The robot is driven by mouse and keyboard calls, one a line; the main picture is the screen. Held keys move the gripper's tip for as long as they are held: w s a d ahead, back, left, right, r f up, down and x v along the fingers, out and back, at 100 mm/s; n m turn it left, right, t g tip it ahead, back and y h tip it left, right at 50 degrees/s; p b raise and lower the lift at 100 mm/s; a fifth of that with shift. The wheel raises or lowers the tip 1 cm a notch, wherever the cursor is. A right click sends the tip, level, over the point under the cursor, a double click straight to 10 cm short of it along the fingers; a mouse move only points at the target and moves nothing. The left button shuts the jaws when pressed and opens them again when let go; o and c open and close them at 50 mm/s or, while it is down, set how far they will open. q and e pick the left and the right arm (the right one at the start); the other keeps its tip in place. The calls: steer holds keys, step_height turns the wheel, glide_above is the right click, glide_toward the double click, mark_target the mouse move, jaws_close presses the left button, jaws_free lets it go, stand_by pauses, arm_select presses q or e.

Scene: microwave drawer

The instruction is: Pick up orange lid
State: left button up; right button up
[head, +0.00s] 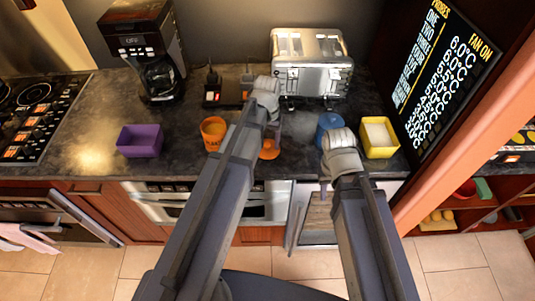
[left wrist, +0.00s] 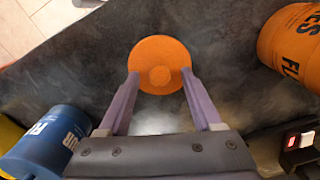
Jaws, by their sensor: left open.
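The orange lid (left wrist: 160,64) is a flat disc with a round knob in its middle, lying on the dark counter. In the head view the lid (head: 269,153) shows near the counter's front edge, partly hidden by my left arm. My left gripper (left wrist: 160,74) is open, with its two purple fingers reaching to either side of the lid's knob, over or beside the disc. I cannot tell whether they touch it. My right gripper (head: 324,188) is mostly hidden below its wrist, near the counter's front edge; its jaws cannot be made out.
The orange canister (head: 213,133) stands left of the lid and the blue canister (head: 329,124) right of it. A yellow container (head: 379,138) is further right, a purple bowl (head: 139,141) further left. A toaster (head: 310,65) and coffee maker (head: 150,50) stand behind.

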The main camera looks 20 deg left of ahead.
arm_select(q)
steer(key=shift+f, duration=0.2)
jaws_close()
stand_by(0.4)
